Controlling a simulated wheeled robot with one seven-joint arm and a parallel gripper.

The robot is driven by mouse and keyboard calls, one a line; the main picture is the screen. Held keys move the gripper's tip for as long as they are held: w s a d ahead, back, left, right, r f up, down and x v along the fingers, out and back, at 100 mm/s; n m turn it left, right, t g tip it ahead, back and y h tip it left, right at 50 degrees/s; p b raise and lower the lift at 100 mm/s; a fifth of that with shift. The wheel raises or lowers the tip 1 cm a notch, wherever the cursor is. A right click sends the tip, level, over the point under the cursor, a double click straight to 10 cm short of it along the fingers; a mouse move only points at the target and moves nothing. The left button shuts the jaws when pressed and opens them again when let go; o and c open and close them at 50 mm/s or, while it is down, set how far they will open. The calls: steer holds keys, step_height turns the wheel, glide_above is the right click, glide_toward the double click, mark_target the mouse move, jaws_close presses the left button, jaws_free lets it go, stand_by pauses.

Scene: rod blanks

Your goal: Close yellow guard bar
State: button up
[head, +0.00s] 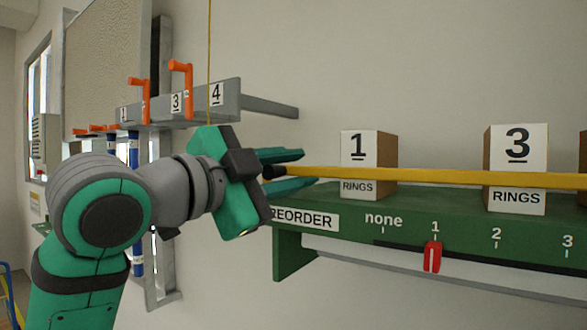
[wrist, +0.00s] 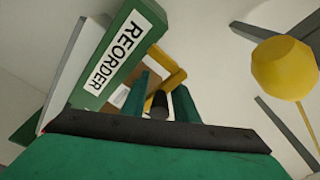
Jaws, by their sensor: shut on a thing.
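The yellow guard bar (head: 420,175) runs roughly level across the front of the green shelf, before the boxes. Its left end has a black grip (head: 272,172). My gripper (head: 302,168) is at that end, with one green finger above the bar and one below, shut on it. In the wrist view the black grip (wrist: 159,105) sits between the two fingers of my gripper (wrist: 160,93), and the yellow bar (wrist: 168,72) bends away behind it. The catch for the bar, if any, is not visible.
The green shelf (head: 300,262) carries boxes labelled 1 (head: 358,150) and 3 (head: 517,148). A red slider (head: 432,257) stands at 1 on its front. A grey rack with orange handles (head: 182,75) is behind my arm. A yellow knob (wrist: 285,65) hangs on a cord close to my gripper.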

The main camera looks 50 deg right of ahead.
steer(key=o, duration=0.8)
steer(key=shift+c, duration=0.2)
steer(key=a, duration=1)
steer(key=shift+w+a+f, duration=0.25)
steer(key=shift+a+f, duration=0.1)
steer(key=shift+f, duration=0.05)
